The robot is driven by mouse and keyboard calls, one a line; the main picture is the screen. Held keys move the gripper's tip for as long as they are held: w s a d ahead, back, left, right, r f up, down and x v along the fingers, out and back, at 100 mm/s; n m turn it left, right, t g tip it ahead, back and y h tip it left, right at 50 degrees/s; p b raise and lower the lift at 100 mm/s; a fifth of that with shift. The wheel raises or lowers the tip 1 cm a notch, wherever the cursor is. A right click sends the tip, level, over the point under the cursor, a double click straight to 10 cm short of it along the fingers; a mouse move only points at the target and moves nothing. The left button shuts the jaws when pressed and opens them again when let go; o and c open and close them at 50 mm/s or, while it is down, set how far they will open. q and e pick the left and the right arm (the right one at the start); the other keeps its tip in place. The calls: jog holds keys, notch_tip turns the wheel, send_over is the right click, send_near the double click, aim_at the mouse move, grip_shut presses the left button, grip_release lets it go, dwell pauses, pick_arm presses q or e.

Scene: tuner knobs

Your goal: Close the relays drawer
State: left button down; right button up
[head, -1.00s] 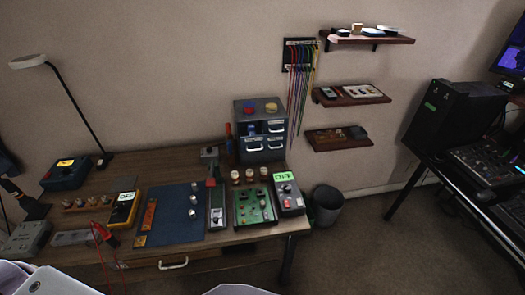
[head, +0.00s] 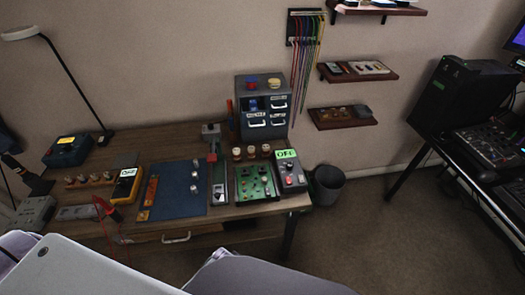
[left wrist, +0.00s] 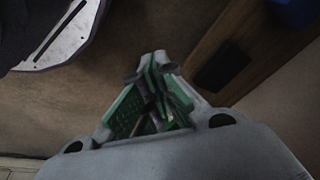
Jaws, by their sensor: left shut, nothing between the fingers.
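A grey drawer cabinet (head: 242,90) stands at the back right of the desk, with small labelled drawers and pale handles. The labels are too small to read, so I cannot tell which drawer is the relays one. Blue items (head: 253,103) show in its upper left part; the lower left drawer front (head: 256,124) has a pale handle. How far any drawer stands out is unclear. My left gripper (left wrist: 157,64) shows in the left wrist view, shut and empty, with green finger pads, away from the cabinet. My right gripper is not in view.
The wooden desk (head: 150,222) holds a blue mat (head: 172,195), a yellow multimeter (head: 126,184), a green circuit board (head: 254,184) and a lamp (head: 65,75). Coloured cables (head: 306,60) hang beside the cabinet. A bin (head: 327,186) stands right of the desk.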

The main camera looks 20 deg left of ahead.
pick_arm(q)
jog(key=w+d+r+t+b, duration=0.1)
jog(key=w+r, duration=0.2)
jog(key=r, duration=1.1)
jog(key=w+d+r+t+b, duration=0.1)
jog(key=w+r, duration=0.2)
jog(key=r, duration=1.1)
jog(key=w+d+r+m+t+y, duration=0.1)
jog(key=w+r, duration=0.2)
jog(key=w+d+r+m+t+y, duration=0.1)
jog(key=w+r+m, duration=0.1)
jog(key=w+r, duration=0.2)
jog(key=w+d+r+m+t+y, duration=0.1)
jog(key=w+r+m+t, duration=0.1)
jog(key=w+r, duration=0.2)
jog(key=shift+d+r+y, duration=0.1)
jog(key=shift+d+y, duration=0.05)
jog(key=shift+y, duration=0.15)
jog(key=w+d+r+m+t+y, duration=0.1)
jog(key=w+r+m+t, duration=0.1)
jog(key=r, duration=0.4)
jog(key=w+d+r+m+t+y, duration=0.2)
jog(key=w+r+t, duration=0.1)
jog(key=r, duration=0.3)
jog(key=shift+w+r, duration=0.25)
jog(key=shift+r, duration=0.15)
jog(key=shift+w+a, duration=0.1)
